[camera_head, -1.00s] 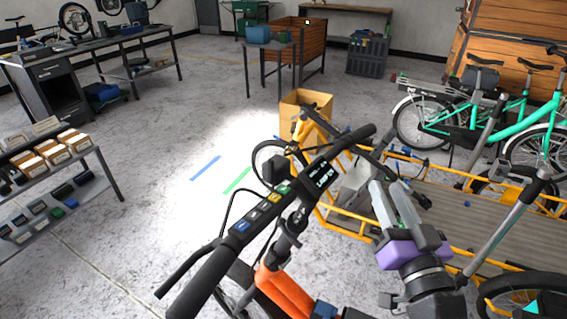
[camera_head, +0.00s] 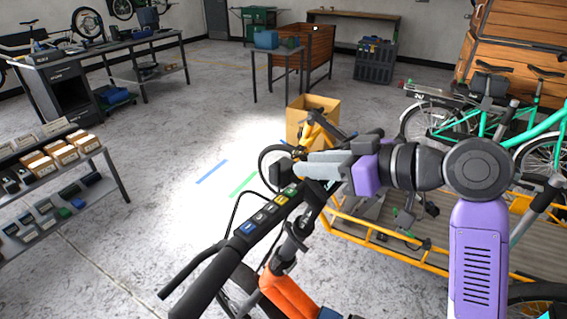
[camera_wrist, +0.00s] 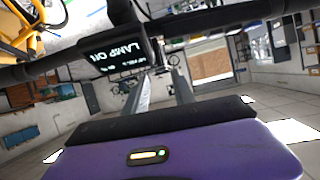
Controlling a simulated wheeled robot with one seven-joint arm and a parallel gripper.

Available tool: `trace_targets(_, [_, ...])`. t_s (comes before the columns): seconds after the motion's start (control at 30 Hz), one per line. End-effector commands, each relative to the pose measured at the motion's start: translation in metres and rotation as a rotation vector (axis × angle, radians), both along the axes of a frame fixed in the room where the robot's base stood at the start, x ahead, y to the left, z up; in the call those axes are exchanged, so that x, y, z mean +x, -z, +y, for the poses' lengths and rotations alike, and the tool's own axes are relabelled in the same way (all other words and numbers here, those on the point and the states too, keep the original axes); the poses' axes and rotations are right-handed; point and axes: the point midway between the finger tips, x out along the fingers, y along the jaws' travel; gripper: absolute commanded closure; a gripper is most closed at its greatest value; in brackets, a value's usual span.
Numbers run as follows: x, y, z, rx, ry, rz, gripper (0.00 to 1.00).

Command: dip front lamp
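The front lamp (camera_head: 278,174) is a small black box at the front of the bike's handlebar (camera_head: 205,285). A bright light patch (camera_head: 240,145) lies on the floor ahead of it. My gripper (camera_head: 299,169) reaches in from the right, its fingertips close to the lamp; touching or apart, I cannot tell. In the wrist view my gripper (camera_wrist: 160,78) has two grey fingers with a gap and nothing seen between them. A button strip (camera_head: 268,213) with coloured keys runs along the bar.
A blue strip (camera_head: 212,172) and a green strip (camera_head: 243,184) lie on the floor by the light patch. A cardboard box (camera_head: 313,119) stands beyond the bike. The yellow cargo frame (camera_head: 385,235) is below my arm. Shelves with boxes (camera_head: 68,153) stand at left.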

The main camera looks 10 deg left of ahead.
Motion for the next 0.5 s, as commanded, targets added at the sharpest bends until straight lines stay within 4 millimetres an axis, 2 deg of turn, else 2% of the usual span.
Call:
trace_targets(0.17, [0.006,0.007,0.013,-0.009,-0.007,-0.002,0.69])
trace_targets(0.5, [0.028,0.026,0.053,-0.007,-0.004,-0.001,0.69])
